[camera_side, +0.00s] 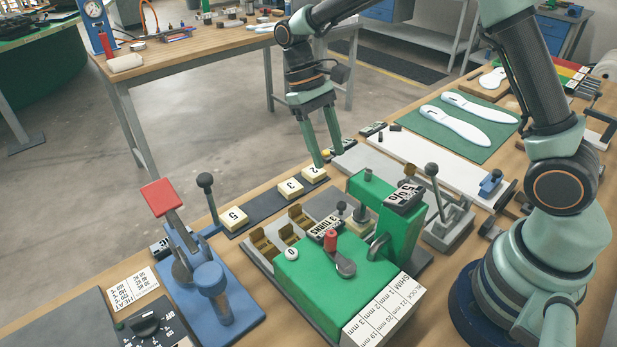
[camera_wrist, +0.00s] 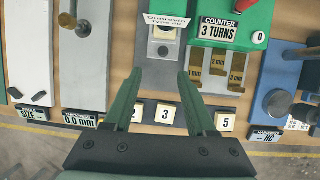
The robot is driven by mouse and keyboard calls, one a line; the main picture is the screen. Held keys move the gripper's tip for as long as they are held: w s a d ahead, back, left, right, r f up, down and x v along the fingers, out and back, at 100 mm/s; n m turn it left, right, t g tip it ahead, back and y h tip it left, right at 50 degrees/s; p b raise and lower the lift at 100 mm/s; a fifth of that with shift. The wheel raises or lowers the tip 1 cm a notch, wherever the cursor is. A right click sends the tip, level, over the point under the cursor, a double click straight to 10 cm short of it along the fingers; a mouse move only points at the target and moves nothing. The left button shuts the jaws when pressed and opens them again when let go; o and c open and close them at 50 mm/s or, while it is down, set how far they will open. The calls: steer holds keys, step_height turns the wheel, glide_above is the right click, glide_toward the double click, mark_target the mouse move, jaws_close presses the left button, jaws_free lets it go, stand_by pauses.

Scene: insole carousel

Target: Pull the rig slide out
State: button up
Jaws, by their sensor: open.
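The green test rig (camera_side: 335,265) stands on the bench on a grey base. In the wrist view its grey slide (camera_wrist: 159,72) shows beneath the durometer label (camera_wrist: 166,20), with a small dark knob (camera_wrist: 163,51) on it. In the side view a small dark knob (camera_side: 341,207) shows beside the green housing. My gripper (camera_side: 329,159) is open and empty, pointing down above the bench's far edge, apart from the rig. In the wrist view its two fingers (camera_wrist: 160,74) lie either side of the slide's near part. The slide's inner end is hidden by the housing.
Numbered tiles (camera_side: 291,188) lie on a dark strip (camera_side: 262,205) at the bench edge. A lever fixture (camera_side: 447,222) stands right of the rig, a blue press with a red handle (camera_side: 158,196) to its left. White insoles (camera_side: 457,127) lie on a green mat (camera_side: 478,149).

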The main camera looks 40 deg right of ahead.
mark_target(342, 202)
steer(key=x, duration=1)
steer(key=shift+s+a+f, duration=0.2)
steer(key=shift+a, duration=0.05)
steer(key=shift+c, duration=0.4)
jaws_close()
steer(key=shift+d+r, duration=0.1)
stand_by(0.5)
